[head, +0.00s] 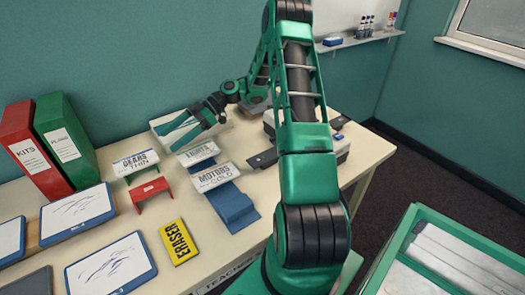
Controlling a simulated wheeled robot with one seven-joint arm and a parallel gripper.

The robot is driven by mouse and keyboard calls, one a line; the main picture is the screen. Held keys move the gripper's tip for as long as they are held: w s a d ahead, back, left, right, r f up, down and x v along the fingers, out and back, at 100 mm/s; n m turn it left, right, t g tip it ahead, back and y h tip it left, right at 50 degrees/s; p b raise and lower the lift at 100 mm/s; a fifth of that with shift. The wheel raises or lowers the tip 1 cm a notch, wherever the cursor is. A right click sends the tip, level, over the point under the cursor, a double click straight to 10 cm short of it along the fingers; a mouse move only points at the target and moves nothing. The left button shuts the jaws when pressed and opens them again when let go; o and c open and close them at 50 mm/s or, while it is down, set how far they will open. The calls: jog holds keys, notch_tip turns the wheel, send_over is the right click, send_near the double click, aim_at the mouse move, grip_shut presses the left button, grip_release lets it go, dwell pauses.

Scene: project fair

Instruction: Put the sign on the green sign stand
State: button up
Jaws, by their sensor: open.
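A white sign reading GEARS THIN (135,161) rests on a low green sign stand (128,180), whose legs show below it. A second white sign, MOTORS COLD (215,177), lies on a blue stand (236,207). A third white sign (198,153) lies just behind that one; its lettering is too small to read surely, and its support is mostly hidden. Nothing shows between the fingers.
An empty red stand (152,193) stands in front of the green one. A dark-and-white device (341,148) sits right.

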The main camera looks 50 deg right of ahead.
jog(key=s+m+h, duration=0.1)
jog(key=s+h, duration=0.1)
jog(key=s+r+m+g+h, duration=0.1)
jog(key=s+m, duration=0.1)
jog(key=s+r+m+h, duration=0.1)
jog(key=s+m+h, duration=0.1)
jog(key=shift+s+g+h, duration=0.3)
jog(key=shift+s, duration=0.05)
jog(key=s+d+r+m+h, duration=0.2)
jog(key=s+m, duration=0.3)
jog(key=s, duration=0.6)
jog(key=s+d+r+m+h, duration=0.3)
jog(key=s+m, duration=0.3)
jog(key=s, duration=0.5)
jog(key=s+d+r+m+g+h, duration=0.1)
jog(key=s+m, duration=0.4)
jog(key=s, duration=0.6)
notch_tip(320, 180, up, 2)
jog(key=shift+d+r+h, duration=0.15)
jog(key=shift+d+h, duration=0.65)
jog(key=shift+d, duration=0.1)
